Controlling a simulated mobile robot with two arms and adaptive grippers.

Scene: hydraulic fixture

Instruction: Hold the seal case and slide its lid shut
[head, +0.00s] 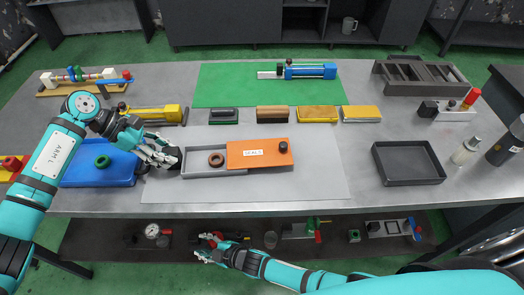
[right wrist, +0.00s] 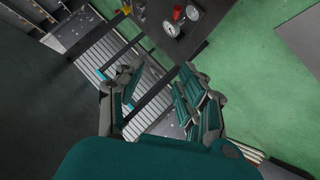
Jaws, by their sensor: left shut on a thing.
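The grey seal case (head: 215,175) lies on a light grey mat on the table. Its orange lid (head: 262,161), with a white "SEALS" label and a dark knob (head: 283,147), covers the right part and reaches past the case's right end. The left part is open and shows a brown ring (head: 216,159) inside. My left gripper (head: 174,158) is shut on the case's left end; its fingers partly hide that end. My right gripper (head: 205,251) is open and empty, low in front of the table; its spread fingers show in the right wrist view (right wrist: 160,95).
A blue tray (head: 100,175) with a green ring stands left of the case. Several blocks (head: 272,115) stand behind it, before a green mat (head: 225,85). A dark empty tray (head: 409,178) is at right. The light grey mat (head: 325,175) is clear right of the lid.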

